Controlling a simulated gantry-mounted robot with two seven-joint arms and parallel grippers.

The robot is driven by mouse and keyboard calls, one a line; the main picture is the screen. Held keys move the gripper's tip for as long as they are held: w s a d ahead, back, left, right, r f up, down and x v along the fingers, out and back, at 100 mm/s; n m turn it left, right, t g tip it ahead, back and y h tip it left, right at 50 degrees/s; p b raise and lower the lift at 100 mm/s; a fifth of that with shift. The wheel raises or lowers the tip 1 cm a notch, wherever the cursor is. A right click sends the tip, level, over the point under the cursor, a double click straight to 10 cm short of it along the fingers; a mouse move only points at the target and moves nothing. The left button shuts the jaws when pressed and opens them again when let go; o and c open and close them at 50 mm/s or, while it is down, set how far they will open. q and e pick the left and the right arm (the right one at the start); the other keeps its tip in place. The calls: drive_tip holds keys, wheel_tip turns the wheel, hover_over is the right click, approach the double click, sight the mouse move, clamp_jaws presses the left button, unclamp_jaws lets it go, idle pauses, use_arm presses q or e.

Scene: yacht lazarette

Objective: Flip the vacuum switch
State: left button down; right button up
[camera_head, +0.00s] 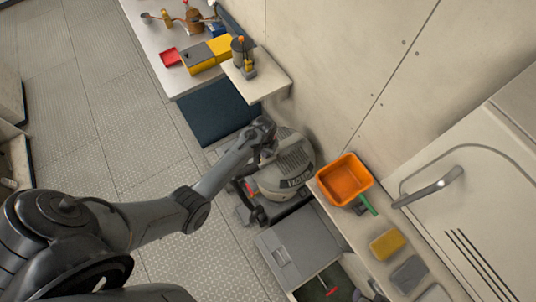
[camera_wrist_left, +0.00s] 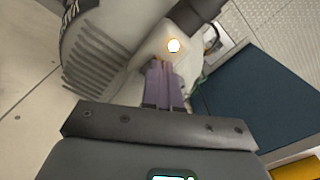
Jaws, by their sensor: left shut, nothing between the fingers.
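The grey vacuum (camera_head: 288,170) sits on the floor near the wall, with its name lettered on its side. My left arm reaches across to it, and my left gripper (camera_head: 262,158) is at its near upper side, partly hidden by the wrist. In the left wrist view the vacuum's ribbed body (camera_wrist_left: 98,55) fills the upper left. The left gripper's fingers (camera_wrist_left: 162,68) are shut and empty. Their tips are close to a bright round spot (camera_wrist_left: 173,45) on a pale part of the vacuum; whether they touch it I cannot tell. I cannot make out the switch clearly.
An orange bin (camera_head: 344,180), yellow sponge (camera_head: 387,244) and grey block (camera_head: 409,274) are on the counter beside the sink (camera_head: 470,215). A grey lidded box (camera_head: 290,250) stands near the vacuum. A dark blue mat (camera_head: 212,112) lies beyond.

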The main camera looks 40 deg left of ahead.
use_arm(q)
drive_tip(key=shift+f+b, duration=0.45)
drive_tip(key=shift+f, duration=0.25)
drive_tip(key=shift+r, duration=0.15)
wheel_tip(320, 180, up, 4)
drive_tip(key=p, duration=0.5)
drive_tip(key=shift+r, duration=1.4)
